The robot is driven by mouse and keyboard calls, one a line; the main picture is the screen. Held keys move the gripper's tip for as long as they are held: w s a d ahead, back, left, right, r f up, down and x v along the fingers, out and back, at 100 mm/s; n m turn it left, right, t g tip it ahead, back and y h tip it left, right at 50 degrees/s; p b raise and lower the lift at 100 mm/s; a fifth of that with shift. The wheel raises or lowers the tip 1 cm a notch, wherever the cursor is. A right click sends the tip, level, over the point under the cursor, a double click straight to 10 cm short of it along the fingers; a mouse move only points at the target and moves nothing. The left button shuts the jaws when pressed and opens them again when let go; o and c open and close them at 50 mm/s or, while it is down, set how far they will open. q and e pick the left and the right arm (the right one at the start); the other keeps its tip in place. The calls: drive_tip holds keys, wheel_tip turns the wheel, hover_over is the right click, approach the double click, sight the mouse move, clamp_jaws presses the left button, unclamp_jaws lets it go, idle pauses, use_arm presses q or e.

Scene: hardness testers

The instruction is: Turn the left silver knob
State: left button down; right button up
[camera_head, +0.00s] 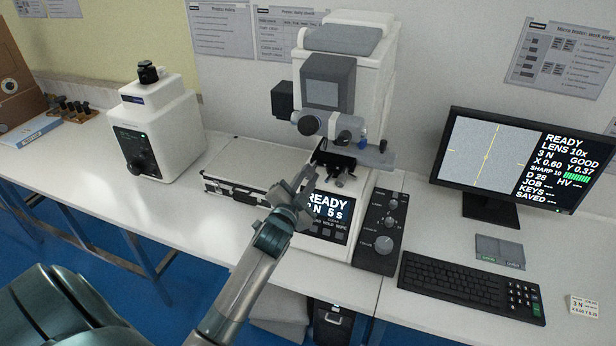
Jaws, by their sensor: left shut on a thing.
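The white hardness tester (347,70) stands on the bench in the middle, with a dark head and a small stage under it. My left gripper (316,172) reaches up from below to the left side of the stage. It is shut on the left silver knob, which its fingers mostly hide. Other small silver knobs (340,181) show at the front of the stage, just right of the fingers. The tester's lit display (326,206) reads READY and is partly covered by my gripper. My right gripper is not in view.
A black control box with dials (384,243) stands right of the tester. A keyboard (462,285) and monitor (520,158) are farther right. A silver case (235,178) lies left of the tester, and another white device (160,130) stands beyond it. The bench front left is clear.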

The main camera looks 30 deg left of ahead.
use_arm(q)
drive_tip(key=n, duration=0.4)
drive_tip(key=shift+f, duration=0.1)
idle(0.3)
drive_tip(key=c, duration=1.6)
unclamp_jaws()
drive_tip(key=shift+s, duration=0.15)
drive_tip(key=shift+s+d+f, duration=0.1)
drive_tip(key=shift+s+d, duration=0.05)
drive_tip(key=shift+s, duration=0.4)
drive_tip(key=shift+b+v, duration=2.95)
drive_tip(key=shift+v, duration=5.05)
drive_tip(key=shift+d, duration=0.1)
